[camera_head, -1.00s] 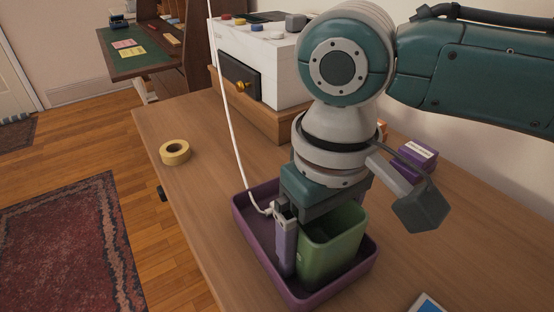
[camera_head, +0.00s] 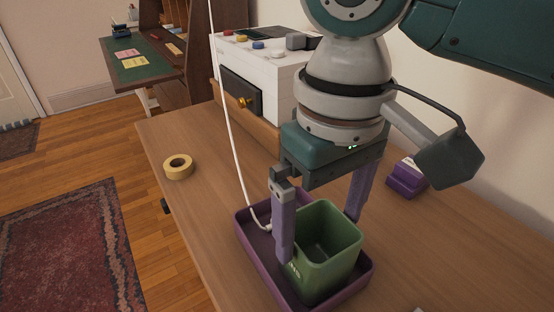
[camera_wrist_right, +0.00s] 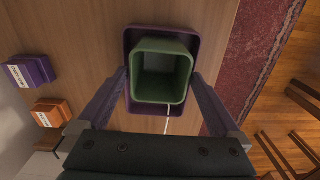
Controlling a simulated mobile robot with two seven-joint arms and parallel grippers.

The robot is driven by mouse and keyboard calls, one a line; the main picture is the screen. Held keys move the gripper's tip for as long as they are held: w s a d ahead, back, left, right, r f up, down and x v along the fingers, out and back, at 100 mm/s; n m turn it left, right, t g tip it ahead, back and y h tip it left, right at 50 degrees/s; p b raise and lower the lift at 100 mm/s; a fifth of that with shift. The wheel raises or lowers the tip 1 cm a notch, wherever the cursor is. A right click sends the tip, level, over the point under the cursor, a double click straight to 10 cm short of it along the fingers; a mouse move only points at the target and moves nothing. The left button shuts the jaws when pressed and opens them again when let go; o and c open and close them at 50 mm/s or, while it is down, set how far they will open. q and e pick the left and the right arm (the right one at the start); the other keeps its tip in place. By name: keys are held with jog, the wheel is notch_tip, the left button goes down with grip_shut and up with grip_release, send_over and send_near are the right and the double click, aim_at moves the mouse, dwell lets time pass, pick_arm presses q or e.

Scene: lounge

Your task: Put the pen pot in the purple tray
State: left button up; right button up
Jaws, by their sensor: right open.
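The green pen pot (camera_head: 328,262) stands upright inside the purple tray (camera_head: 357,290) on the wooden table. It also shows in the right wrist view (camera_wrist_right: 161,95), empty, with the tray rim (camera_wrist_right: 135,38) around it. My right gripper (camera_head: 318,240) is open above the tray, with its purple fingers on either side of the pot and apart from each other. In the right wrist view the fingertips (camera_wrist_right: 160,73) are spread wider than the pot. My left gripper is not in view.
A white cable hangs down into the tray. A roll of yellow tape (camera_head: 178,167) lies at the left table edge. A purple box (camera_head: 406,180) stands at the right, and an orange box (camera_wrist_right: 50,112) shows in the wrist view. A white machine (camera_head: 268,85) stands behind.

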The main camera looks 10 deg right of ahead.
notch_tip(320, 180, up, 5)
jog(key=shift+r+p, duration=0.2)
jog(key=shift+p, duration=0.3)
jog(key=s+a+r+n+t+y+p, duration=0.1)
jog(key=s+a+r+t+y+p, duration=0.1)
jog(key=s+a+r+y+p, duration=0.6)
jog(key=s+d+r+m+t+h+p, duration=0.1)
jog(key=s+d+r+h+p, duration=0.25)
jog(key=d+p, duration=0.35)
jog(key=s+d+r+m+t+h+p, duration=0.15)
jog(key=s+d+h+p, duration=0.3)
jog(key=d, duration=0.45)
notch_tip(320, 180, up, 37)
jog(key=w+p, duration=0.1)
jog(key=p, duration=3.6)
jog(key=shift+a+f+g, duration=0.15)
jog(key=shift+f+g, duration=0.05)
jog(key=shift+g, duration=0.25)
